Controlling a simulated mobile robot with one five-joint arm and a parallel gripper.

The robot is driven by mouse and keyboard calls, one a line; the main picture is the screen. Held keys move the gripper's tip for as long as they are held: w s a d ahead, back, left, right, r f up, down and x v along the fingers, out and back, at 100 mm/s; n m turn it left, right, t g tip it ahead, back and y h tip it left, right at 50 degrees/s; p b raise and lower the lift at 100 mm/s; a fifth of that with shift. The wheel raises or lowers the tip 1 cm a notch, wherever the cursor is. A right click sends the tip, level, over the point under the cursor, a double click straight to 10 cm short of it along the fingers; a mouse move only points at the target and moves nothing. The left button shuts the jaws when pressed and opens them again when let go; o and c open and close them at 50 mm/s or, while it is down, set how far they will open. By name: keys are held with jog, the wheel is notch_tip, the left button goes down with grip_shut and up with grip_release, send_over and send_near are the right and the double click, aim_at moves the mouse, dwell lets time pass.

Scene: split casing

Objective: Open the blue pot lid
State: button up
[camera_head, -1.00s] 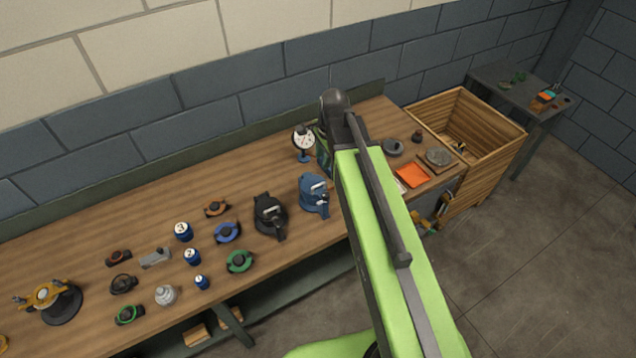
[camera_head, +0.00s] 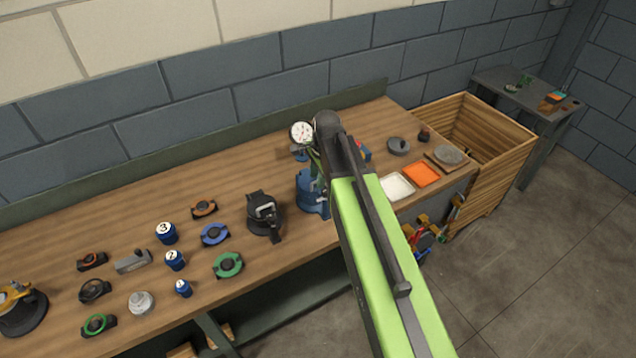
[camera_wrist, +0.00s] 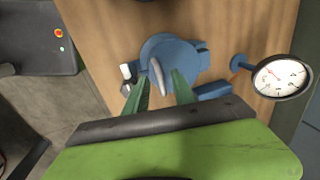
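The blue pot (camera_head: 307,198) stands on the workbench, partly hidden behind my arm in the head view. In the wrist view its round blue lid (camera_wrist: 182,55) shows from above, with a pale, narrow handle (camera_wrist: 157,76) across it. The lid appears seated on the pot. My gripper (camera_wrist: 159,76) is open over the lid. Its two green fingers lie on either side of the handle, with gaps visible between them and it. In the head view the fingers are mostly hidden by my arm.
A dial gauge (camera_head: 301,132) stands close behind the pot, and also shows in the wrist view (camera_wrist: 283,76). A black pot (camera_head: 263,214) stands to the left. A white tray (camera_head: 397,187) and an orange tray (camera_head: 422,174) lie to the right. Several rings and numbered blue cylinders lie farther left.

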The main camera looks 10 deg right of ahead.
jog(key=shift+r, duration=0.1)
grip_shut()
dwell(1.2)
